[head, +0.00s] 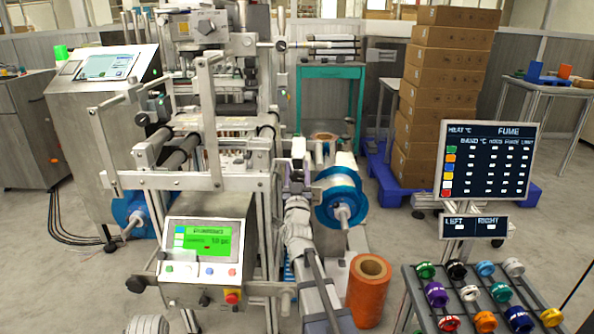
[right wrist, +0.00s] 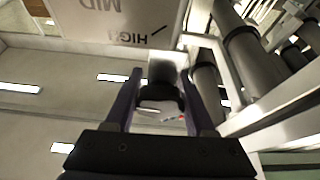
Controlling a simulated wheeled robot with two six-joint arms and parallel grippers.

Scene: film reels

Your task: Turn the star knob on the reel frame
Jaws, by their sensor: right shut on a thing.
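A pale panel (right wrist: 115,18) with the words MID and HIGH and a tick mark lies just beyond the knob. In the head view my right gripper (head: 291,178) is at the right side of the metal reel frame (head: 180,180). The knob cannot be made out there. My left gripper is not in view.
A blue reel (head: 341,197) sits close to the right of my right gripper. An orange roll (head: 369,290) stands below it. A green-screen control box (head: 207,250) is at the front.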

